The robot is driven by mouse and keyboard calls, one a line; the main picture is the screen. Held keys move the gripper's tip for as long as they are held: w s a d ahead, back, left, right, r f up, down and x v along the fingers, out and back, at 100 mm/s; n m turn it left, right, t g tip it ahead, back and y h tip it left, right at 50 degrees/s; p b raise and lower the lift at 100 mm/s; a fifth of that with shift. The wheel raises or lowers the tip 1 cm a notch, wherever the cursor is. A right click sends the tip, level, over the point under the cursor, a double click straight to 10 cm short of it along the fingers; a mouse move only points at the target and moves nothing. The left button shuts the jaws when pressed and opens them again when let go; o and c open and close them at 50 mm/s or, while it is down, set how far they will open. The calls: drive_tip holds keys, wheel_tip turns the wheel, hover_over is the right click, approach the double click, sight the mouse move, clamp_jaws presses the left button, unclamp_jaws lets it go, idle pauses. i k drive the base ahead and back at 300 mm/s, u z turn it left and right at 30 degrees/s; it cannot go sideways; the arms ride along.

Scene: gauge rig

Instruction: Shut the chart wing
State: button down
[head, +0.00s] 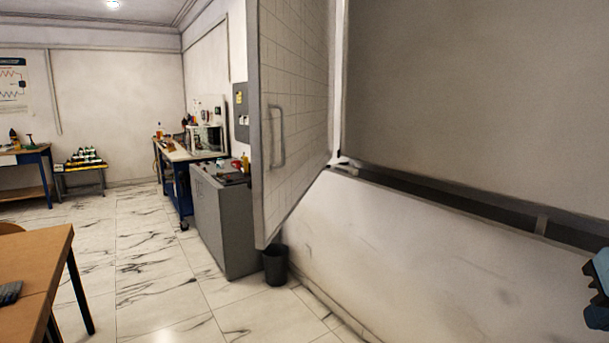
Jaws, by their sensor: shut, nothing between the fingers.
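The chart wing (299,105) is a tall pale panel with grid lines and a grey frame, in the middle of the head view. It stands open, swung out from the wall at a steep angle to the large grey board (475,95) on the right. A grey bar handle (281,137) is on the wing's gridded face, towards its near-left edge. The wing's top runs out of the picture. A dark blue part of my arm shows at the right edge, well apart from the wing.
A grey cabinet (229,225) and a black bin (275,265) stand behind and below the wing. A brown table (35,265) is at the lower left. A white wall (430,260) runs below the board. The marble floor between table and cabinet is clear.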

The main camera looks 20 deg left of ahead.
sight(291, 44)
drive_tip(key=z, duration=0.15)
drive_tip(key=k, duration=1.4)
drive_tip(key=u, duration=0.85)
drive_tip(key=i, duration=1.1)
drive_tip(key=z, duration=0.05)
